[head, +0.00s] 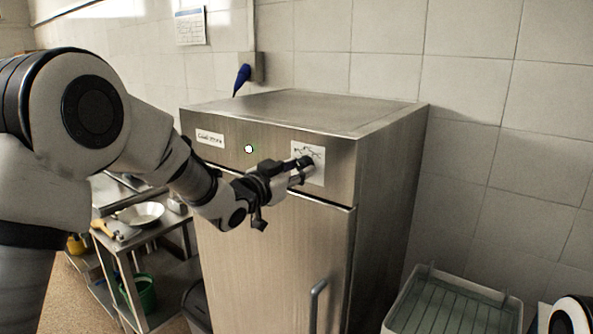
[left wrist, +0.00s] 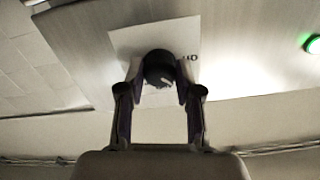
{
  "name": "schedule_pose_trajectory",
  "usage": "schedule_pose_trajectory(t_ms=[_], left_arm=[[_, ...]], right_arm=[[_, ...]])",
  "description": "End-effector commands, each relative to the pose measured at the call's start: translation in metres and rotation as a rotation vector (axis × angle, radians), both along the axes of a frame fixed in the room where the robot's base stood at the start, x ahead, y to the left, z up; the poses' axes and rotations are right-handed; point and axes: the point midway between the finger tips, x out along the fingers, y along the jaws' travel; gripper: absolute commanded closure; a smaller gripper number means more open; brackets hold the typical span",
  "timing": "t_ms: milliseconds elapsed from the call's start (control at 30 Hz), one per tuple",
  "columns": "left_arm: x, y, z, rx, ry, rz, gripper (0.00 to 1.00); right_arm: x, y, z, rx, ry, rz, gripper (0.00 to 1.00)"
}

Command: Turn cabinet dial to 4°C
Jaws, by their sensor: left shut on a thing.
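The steel cabinet (head: 270,250) stands upright against the tiled wall. A white plate (head: 318,177) with markings sits at the right of its top front panel; this plate also shows in the left wrist view (left wrist: 125,42). The black dial (left wrist: 160,68) is in front of the plate, between my left fingers. My left gripper (head: 303,166) reaches in from the left and is shut on the dial; in the left wrist view its two fingers (left wrist: 160,88) flank the knob. The dial's pointer and most scale marks are hidden or too small to read. My right gripper is not in view.
A small lit indicator (head: 248,149) is left of the plate, green-rimmed in the left wrist view (left wrist: 313,45). A cabinet handle (head: 317,305) is below. A translucent basket (head: 455,303) stands at right. A metal table (head: 110,228) with a bowl (head: 141,214) is at left.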

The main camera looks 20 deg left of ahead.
Motion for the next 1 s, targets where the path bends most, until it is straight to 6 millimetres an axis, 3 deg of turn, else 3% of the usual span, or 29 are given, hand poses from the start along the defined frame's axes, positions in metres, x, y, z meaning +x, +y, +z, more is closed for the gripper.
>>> schedule_pose_trajectory(t_ms=[367,700,1000], left_arm=[[0.000,0.000,-0.004,0.155,-0.064,0.001,1.00],[0.000,0.001,-0.003,0.422,-0.163,0.001,1.00],[0.001,0.001,-0.001,0.622,-0.233,0.001,1.00]], right_arm=[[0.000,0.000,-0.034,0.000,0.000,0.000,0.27],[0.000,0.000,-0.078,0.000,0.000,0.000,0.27],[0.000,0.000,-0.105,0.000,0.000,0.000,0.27]])
